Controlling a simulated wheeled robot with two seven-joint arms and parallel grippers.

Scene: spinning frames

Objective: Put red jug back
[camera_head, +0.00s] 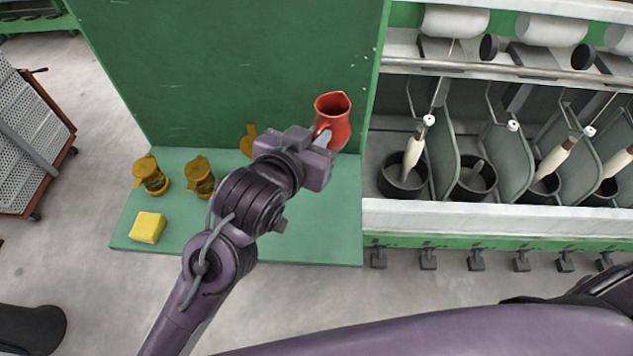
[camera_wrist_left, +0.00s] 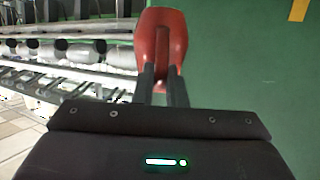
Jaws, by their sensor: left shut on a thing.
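The red jug (camera_head: 333,119) is at the right end of the green shelf (camera_head: 318,225), close to the green back panel. It looks upright, with its open top showing. My left gripper (camera_head: 324,138) is shut on the jug, on its near side. In the left wrist view the jug (camera_wrist_left: 162,42) is at the tips of the two dark fingers (camera_wrist_left: 163,82). The jug's base is partly hidden by my gripper, so I cannot tell whether it touches the shelf. My right gripper does not show.
Several amber jugs, such as one at the left (camera_head: 151,175) and one beside it (camera_head: 199,177), and a yellow block (camera_head: 147,227) are on the shelf. The spinning frame (camera_head: 490,215) with black cans stands on the right. A wheeled cart (camera_head: 32,130) is at the far left.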

